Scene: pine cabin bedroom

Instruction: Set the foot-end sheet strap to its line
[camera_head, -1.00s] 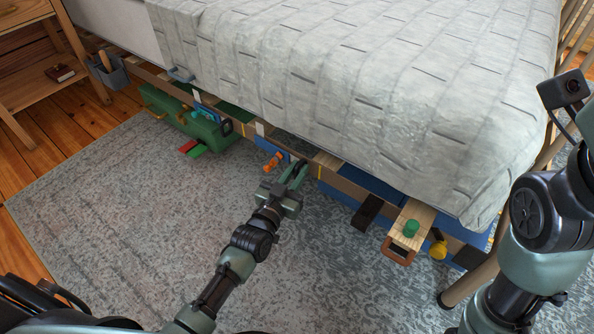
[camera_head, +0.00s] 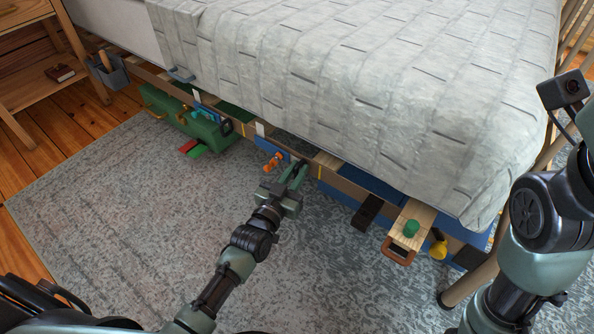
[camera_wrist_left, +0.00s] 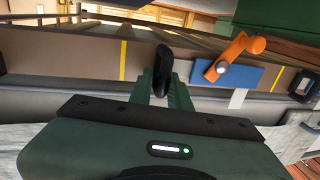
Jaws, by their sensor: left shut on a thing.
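My left gripper (camera_head: 297,177) is at the bed's side rail, under the hanging edge of the quilt. In the left wrist view its green fingers (camera_wrist_left: 165,92) are shut on an upright black tab (camera_wrist_left: 163,66). The tab seems to belong to the sheet strap, but the strap's run cannot be made out. A yellow line (camera_wrist_left: 122,60) marks the rail to the left of the tab in that view, apart from it. It also shows in the head view as a yellow mark (camera_head: 320,172) right of the gripper. My right gripper is out of view.
An orange lever (camera_head: 273,161) on a blue plate (camera_wrist_left: 228,76) is close beside the gripper. A green case (camera_head: 195,127) is left along the rail. The rug (camera_head: 130,230) is mostly clear.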

